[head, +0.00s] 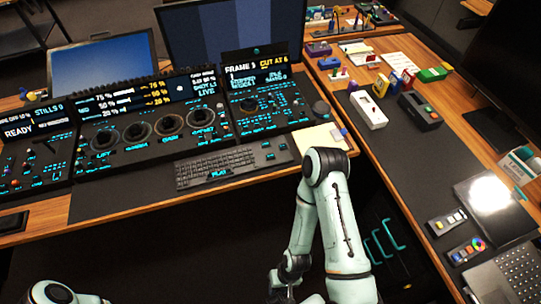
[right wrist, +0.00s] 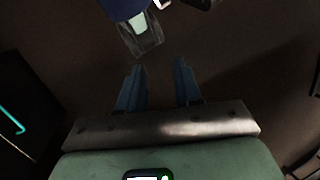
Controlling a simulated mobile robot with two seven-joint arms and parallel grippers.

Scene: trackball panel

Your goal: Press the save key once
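The dark trackball panel (head: 155,137) stands on the wooden desk, with several round trackballs and lit cyan labels. A black keyboard (head: 222,166) lies in front of it, with a lit label reading PLAY on its front edge. I cannot pick out a key marked save; most labels are too small to read. My right gripper (head: 284,289) hangs low at the bottom of the head view, in front of the desk and away from the keyboard. In the right wrist view its two fingers (right wrist: 159,80) are apart with nothing between them. My left gripper is out of view.
Two side panels, left (head: 35,150) and right (head: 262,102), flank the trackballs. A cream notepad (head: 318,137) lies right of the keyboard. The right-hand desk carries a white tray (head: 369,111), a tablet (head: 494,203) and a laptop (head: 512,272). Its black mat has clear room in the middle.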

